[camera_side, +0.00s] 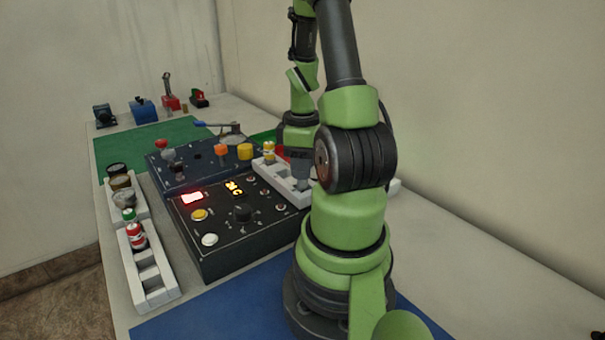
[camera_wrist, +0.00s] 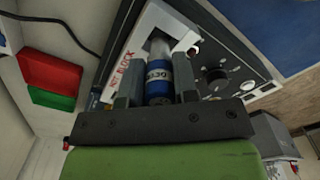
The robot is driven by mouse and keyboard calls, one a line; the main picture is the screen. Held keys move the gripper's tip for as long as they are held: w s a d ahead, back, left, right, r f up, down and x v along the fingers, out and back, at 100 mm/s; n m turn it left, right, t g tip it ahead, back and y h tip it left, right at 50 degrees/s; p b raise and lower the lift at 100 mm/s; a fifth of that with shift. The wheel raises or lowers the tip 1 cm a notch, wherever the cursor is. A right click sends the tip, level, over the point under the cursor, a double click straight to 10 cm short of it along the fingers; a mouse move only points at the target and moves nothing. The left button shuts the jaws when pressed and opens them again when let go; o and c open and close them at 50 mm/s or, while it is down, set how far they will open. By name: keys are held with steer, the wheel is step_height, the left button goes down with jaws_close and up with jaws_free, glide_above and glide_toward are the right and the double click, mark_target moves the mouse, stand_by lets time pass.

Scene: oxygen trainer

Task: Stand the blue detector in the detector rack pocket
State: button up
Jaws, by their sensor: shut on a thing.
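In the wrist view the blue detector (camera_wrist: 158,88), with a pale printed band, sits between the two fingers of my gripper (camera_wrist: 157,83), which is shut on it. Just beyond it is a white block (camera_wrist: 120,82) with red lettering that ends in "BLOCK", and a dark square opening. A pale grey cylindrical part shows by that opening; I cannot tell whether it belongs to the detector. In the side view my gripper (camera_side: 301,171) points down over a long white rack (camera_side: 292,195) beside the black panel. The detector cannot be made out there. Whether it touches the rack is unclear.
A yellow-topped cylinder (camera_side: 269,151) stands at the rack's far end. The black control panel (camera_side: 230,232) with knobs and lit displays lies left of it. Another white rack (camera_side: 157,292) holds a red-and-white cylinder (camera_side: 137,236). The blue mat (camera_side: 225,305) in front shows bare.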

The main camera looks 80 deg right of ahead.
step_height(320, 180, up, 6)
steer(key=shift+r, duration=0.25)
steer(key=shift+w+r, duration=0.25)
steer(key=shift+w, duration=0.05)
steer(key=w+a+f+n, duration=0.2)
steer(key=w+a+n, duration=0.5)
steer(key=w, duration=0.2)
steer(key=w+a+f+n, duration=0.3)
steer(key=w+a+n, duration=0.35)
steer(key=w, duration=0.35)
steer(key=w+a+f+n, duration=0.2)
steer(key=a+n, duration=0.2)
steer(key=a, duration=0.6)
steer(key=shift+a+f+n, duration=0.15)
steer(key=shift+n, duration=0.2)
steer(key=shift+w+f, duration=0.1)
steer(key=shift+f, duration=2.4)
steer(key=shift+f, duration=0.2)
